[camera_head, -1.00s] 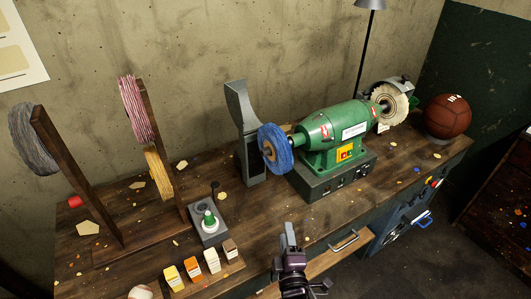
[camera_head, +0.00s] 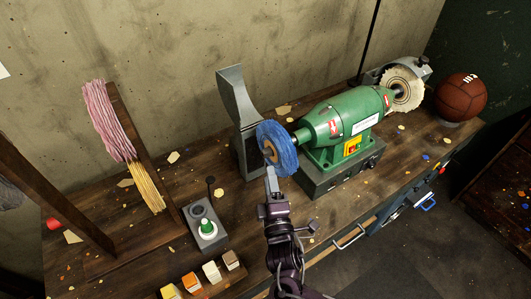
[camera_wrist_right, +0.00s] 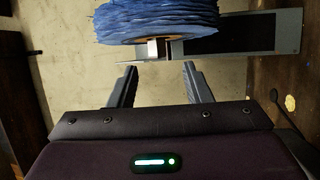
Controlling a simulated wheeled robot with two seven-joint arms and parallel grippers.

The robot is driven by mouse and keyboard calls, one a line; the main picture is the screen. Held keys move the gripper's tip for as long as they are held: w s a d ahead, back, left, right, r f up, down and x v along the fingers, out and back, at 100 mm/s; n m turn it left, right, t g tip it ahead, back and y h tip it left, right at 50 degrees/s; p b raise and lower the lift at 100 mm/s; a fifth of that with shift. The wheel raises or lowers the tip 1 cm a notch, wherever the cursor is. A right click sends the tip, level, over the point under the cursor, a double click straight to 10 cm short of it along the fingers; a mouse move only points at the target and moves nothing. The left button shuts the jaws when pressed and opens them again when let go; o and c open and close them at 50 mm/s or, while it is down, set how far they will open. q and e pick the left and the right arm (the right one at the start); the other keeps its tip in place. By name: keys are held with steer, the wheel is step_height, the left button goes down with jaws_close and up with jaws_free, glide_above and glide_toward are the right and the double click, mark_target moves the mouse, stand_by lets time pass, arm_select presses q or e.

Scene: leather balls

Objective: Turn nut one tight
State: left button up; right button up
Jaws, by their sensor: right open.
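The blue buffing wheel (camera_head: 284,140) sits on the left end of the green grinder's shaft. At its hub a bright metal nut (camera_wrist_right: 152,49) shows in the right wrist view, just beyond my fingertips. I take this as nut one; no label shows. My right gripper (camera_head: 271,174) is in front of the wheel hub in the head view. In the right wrist view, the gripper (camera_wrist_right: 158,68) is open, its two fingers either side of the nut's line and apart from it. In the head view the nut is hard to make out. My left gripper is not in view.
The green grinder (camera_head: 345,120) stands on the bench (camera_head: 330,212). A grey upright guard (camera_head: 238,105) is behind the blue wheel. A small grey box with a green button (camera_head: 207,229) and several coloured blocks (camera_head: 211,271) lie left of my arm. A brown ball (camera_head: 461,97) is far right.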

mark_target(266, 156)
steer(key=x, duration=0.2)
steer(key=r+p+x, duration=0.1)
steer(key=shift+w+a, duration=0.1)
steer(key=shift+w, duration=0.2)
steer(key=shift+w+a+f, duration=0.1)
steer(key=shift+w+a, duration=0.1)
steer(key=shift+w, duration=0.8)
jaws_close()
arm_select(q)
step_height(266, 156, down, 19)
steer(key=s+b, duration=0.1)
steer(key=b, duration=1.9)
arm_select(e)
steer(key=m+t, duration=0.1)
steer(key=t, duration=0.1)
steer(key=f+m+t+h, duration=0.1)
steer(key=m+t, duration=0.1)
steer(key=m+t+h, duration=0.1)
steer(key=m+t, duration=0.1)
steer(key=shift+w+a+f+t, duration=0.2)
steer(key=shift+w+t, duration=0.1)
steer(key=shift+t, duration=0.1)
